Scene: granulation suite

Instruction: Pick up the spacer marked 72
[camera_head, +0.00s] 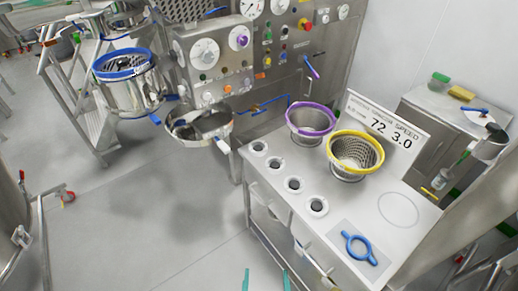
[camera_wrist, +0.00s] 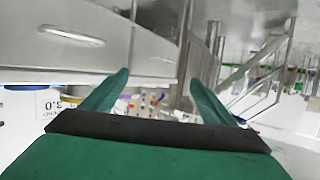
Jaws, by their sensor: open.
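One is at the far end (camera_head: 259,147), two are in the middle (camera_head: 275,163) (camera_head: 293,184) and one is nearest (camera_head: 317,206). Marks on them are too small to read.
A purple-rimmed basket (camera_head: 311,118) and a yellow-rimmed basket (camera_head: 355,150) stand on the bench. A blue two-handled ring (camera_head: 358,249) lies on a grey plate near the front. Bare bench top surrounds a drawn circle. Open floor lies left; a control panel stands behind.

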